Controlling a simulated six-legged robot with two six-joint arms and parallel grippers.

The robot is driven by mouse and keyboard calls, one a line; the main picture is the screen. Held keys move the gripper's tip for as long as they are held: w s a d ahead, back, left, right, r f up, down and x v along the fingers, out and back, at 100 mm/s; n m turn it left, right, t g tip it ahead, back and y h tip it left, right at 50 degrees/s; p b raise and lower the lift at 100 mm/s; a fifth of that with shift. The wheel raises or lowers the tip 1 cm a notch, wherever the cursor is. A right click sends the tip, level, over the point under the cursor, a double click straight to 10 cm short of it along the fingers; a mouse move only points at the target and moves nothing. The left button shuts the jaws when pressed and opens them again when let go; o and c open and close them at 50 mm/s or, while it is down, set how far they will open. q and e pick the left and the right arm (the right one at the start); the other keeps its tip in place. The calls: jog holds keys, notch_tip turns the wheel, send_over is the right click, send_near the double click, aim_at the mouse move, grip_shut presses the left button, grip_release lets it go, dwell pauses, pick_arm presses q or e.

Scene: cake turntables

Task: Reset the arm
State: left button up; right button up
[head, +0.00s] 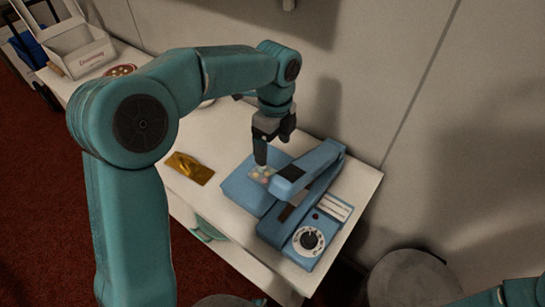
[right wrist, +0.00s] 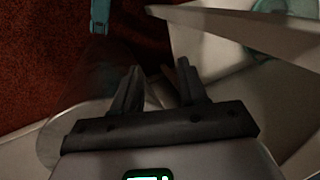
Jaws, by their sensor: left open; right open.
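My left gripper (head: 261,160) points down over the blue machine (head: 322,205) on the white table, at its left tray part. It is open. A small item with pale coloured dots (head: 262,174) lies in the tray just under the fingertips; I cannot tell whether they touch it. The machine has a raised-looking arm, a dial and a white label. My right gripper (right wrist: 160,88) is open and empty in the right wrist view, its two dark fingers apart. It is outside the head view, where only a teal piece of my right arm shows at lower right.
A gold packet (head: 189,168) lies on the white table (head: 225,120) left of the machine. A white open box (head: 78,48) with red lettering and a round reddish item (head: 120,71) are at the far left end. A wall (head: 345,70) stands behind the table.

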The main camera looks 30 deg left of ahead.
pick_arm(q)
jog(key=shift+r, duration=1)
jog(key=shift+w, duration=0.1)
